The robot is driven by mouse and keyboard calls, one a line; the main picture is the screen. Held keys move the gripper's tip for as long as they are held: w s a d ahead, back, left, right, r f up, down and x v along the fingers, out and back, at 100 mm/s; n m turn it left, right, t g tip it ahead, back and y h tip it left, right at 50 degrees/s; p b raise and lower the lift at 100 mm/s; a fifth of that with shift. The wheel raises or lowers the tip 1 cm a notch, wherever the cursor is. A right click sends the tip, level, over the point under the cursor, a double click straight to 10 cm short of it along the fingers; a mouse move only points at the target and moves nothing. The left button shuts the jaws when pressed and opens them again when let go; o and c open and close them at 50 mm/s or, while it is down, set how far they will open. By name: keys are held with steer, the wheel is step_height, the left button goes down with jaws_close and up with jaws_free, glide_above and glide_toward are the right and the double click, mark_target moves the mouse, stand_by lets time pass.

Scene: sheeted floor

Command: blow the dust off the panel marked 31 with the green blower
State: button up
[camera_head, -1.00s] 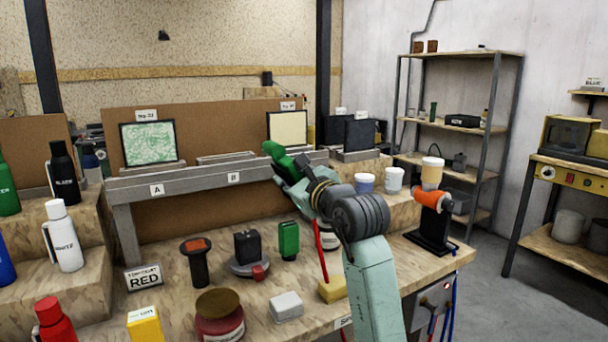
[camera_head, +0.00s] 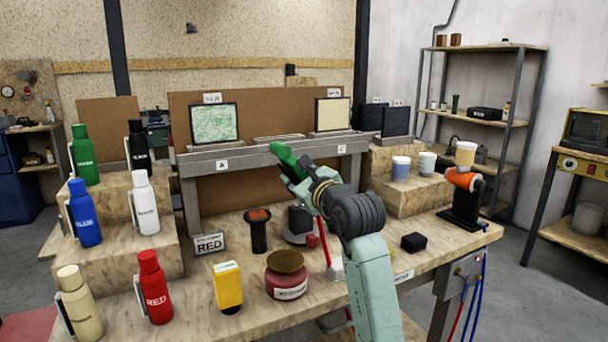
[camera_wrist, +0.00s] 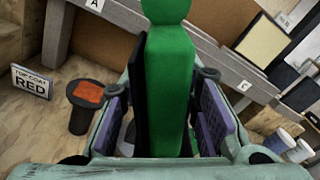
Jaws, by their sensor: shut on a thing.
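My gripper (camera_head: 308,186) is shut on the green blower (camera_head: 288,158) and holds it raised above the bench, in front of the grey rack. In the wrist view the green blower (camera_wrist: 167,90) stands between the purple pads of my gripper (camera_wrist: 170,118). A green-and-white mottled panel (camera_head: 214,123) stands at the rack's left, over tag A. A plain cream panel (camera_head: 332,114) stands at its right, near tag C. The number tags above the panels are too small to read surely. The blower's tip is not over either panel in the head view.
Several labelled bottles, such as the red one (camera_head: 154,287), stand at the left. A black-and-orange pot (camera_head: 257,231), a yellow block (camera_head: 228,287) and a dark red jar (camera_head: 286,275) are on the bench (camera_head: 205,318). Cups and dark panels (camera_head: 396,122) are at the right.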

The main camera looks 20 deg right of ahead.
mark_target(282, 170)
steer(key=w, duration=0.2)
steer(key=w+a+p, duration=0.1)
steer(key=w, duration=0.2)
steer(key=shift+w+a, duration=0.1)
steer(key=shift+a, duration=0.1)
steer(key=a+b, duration=0.2)
steer(key=a, duration=1.7)
steer(key=shift+s, duration=0.4)
